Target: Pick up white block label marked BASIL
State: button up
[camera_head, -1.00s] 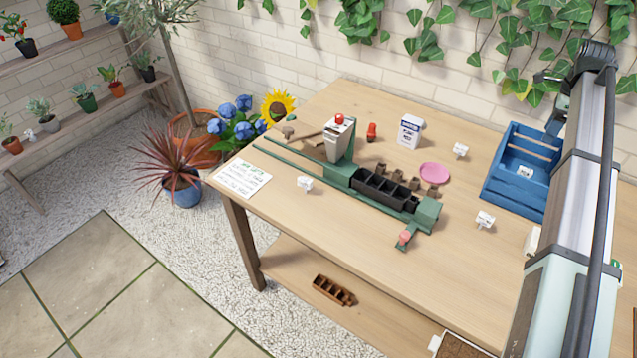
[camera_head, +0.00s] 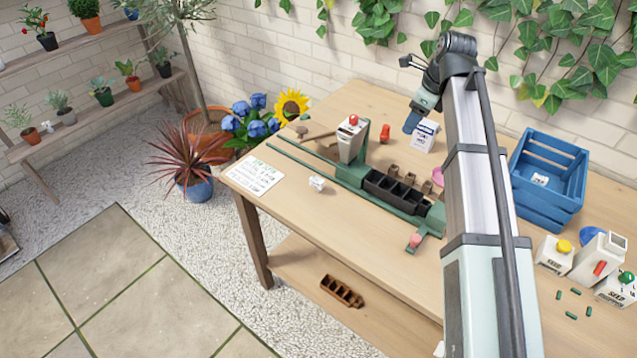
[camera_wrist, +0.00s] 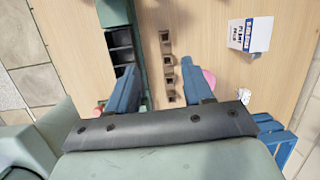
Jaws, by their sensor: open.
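A small white block label (camera_head: 317,183) stands on the table left of the green rail. Another white block (camera_head: 540,180) lies inside the blue crate. In the wrist view, a white block (camera_wrist: 244,95) stands beside the crate's near corner. No lettering is readable on any of them, so I cannot tell which is marked BASIL. My gripper (camera_head: 411,123) is in front of the white box, above the table. In the wrist view, its blue fingers (camera_wrist: 158,66) are apart with nothing held, above the brown pots. My arm hides part of the right table.
The green rail (camera_head: 292,157) carries a black cell tray (camera_head: 385,186). Brown pots (camera_wrist: 166,48) and a pink disc (camera_wrist: 209,78) lie alongside. The white box (camera_head: 425,137) stands behind. The blue crate (camera_head: 560,212) and several containers occupy the right.

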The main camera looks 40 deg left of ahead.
jog(key=s+a+g+y, duration=0.1)
jog(key=s+a, duration=0.5)
jog(key=s, duration=0.3)
jog(key=s+a+y, duration=0.1)
jog(key=s+a, duration=0.5)
jog(key=s, duration=0.3)
send_near(321, 181)
jog(key=shift+x, duration=6.15)
jog(key=shift+d, duration=0.1)
jog(key=shift+c, duration=0.3)
grip_shut()
